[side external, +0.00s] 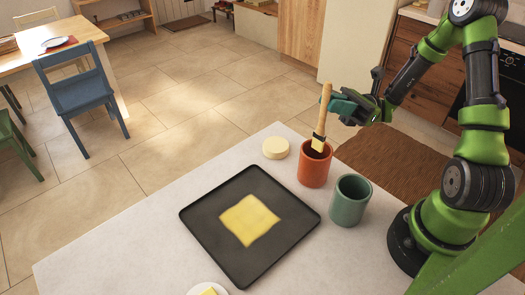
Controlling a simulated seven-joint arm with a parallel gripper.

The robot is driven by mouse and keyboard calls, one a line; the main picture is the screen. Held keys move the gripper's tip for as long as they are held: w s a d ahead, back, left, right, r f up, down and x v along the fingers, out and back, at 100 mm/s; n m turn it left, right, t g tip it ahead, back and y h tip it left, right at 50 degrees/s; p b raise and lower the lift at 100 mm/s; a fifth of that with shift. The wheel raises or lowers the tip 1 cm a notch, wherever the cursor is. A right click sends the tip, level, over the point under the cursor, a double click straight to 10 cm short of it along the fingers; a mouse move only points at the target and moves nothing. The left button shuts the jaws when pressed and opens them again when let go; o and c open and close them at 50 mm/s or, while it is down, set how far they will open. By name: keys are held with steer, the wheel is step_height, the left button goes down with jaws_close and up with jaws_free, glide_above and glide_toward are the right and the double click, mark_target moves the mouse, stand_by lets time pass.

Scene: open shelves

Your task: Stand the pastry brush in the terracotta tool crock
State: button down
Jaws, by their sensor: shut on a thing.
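The pastry brush (323,115) has a wooden handle, a dark ferrule and pale bristles. It is close to upright with its bristles down, and the bristles are at the mouth of the terracotta tool crock (314,170). I cannot tell whether the bristle tips are inside the rim or just in front of it. My gripper (328,106) is shut on the brush's handle, above the crock. The crock stands upright on the pale worktop.
A green crock (350,204) stands close to the right of the terracotta one. A round cream-coloured piece (276,148) lies to its left. A dark tray (214,245) with a yellow sheet (249,220) lies in front. A plate (207,289) is at the near edge.

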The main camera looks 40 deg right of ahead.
mark_target(324, 123)
steer(key=shift+f, duration=2.75)
steer(key=c, duration=1)
jaws_free()
steer(key=shift+d, duration=0.1)
steer(key=v, duration=1.6)
steer(key=shift+d+f, duration=0.2)
steer(key=shift+d, duration=0.15)
steer(key=shift+s, duration=0.2)
